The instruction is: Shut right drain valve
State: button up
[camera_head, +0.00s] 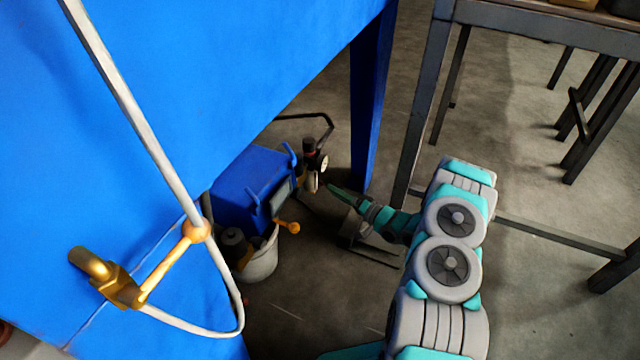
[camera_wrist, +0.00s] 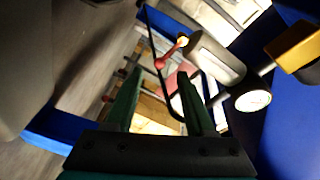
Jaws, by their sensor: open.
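My gripper (camera_head: 333,188) reaches low beside the blue cabinet's leg, close to a small fitting with a round gauge (camera_head: 322,163). In the wrist view my gripper (camera_wrist: 159,76) shows two dark green fingers apart, with nothing held between them. I cannot tell for certain which part is the right drain valve; no label shows.
The blue cabinet (camera_head: 230,70) overhangs at left, with its blue leg (camera_head: 369,105) near my gripper. A blue unit (camera_head: 250,185) and a white bucket (camera_head: 261,262) stand underneath. An orange-knobbed handle (camera_head: 290,227) sticks out there. A grey table frame (camera_head: 422,100) stands at right.

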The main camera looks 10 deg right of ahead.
aim_at(321, 183)
jog(key=shift+b+x, duration=0.55)
jog(key=shift+x, duration=2.85)
grip_shut()
jog(key=shift+f, duration=0.1)
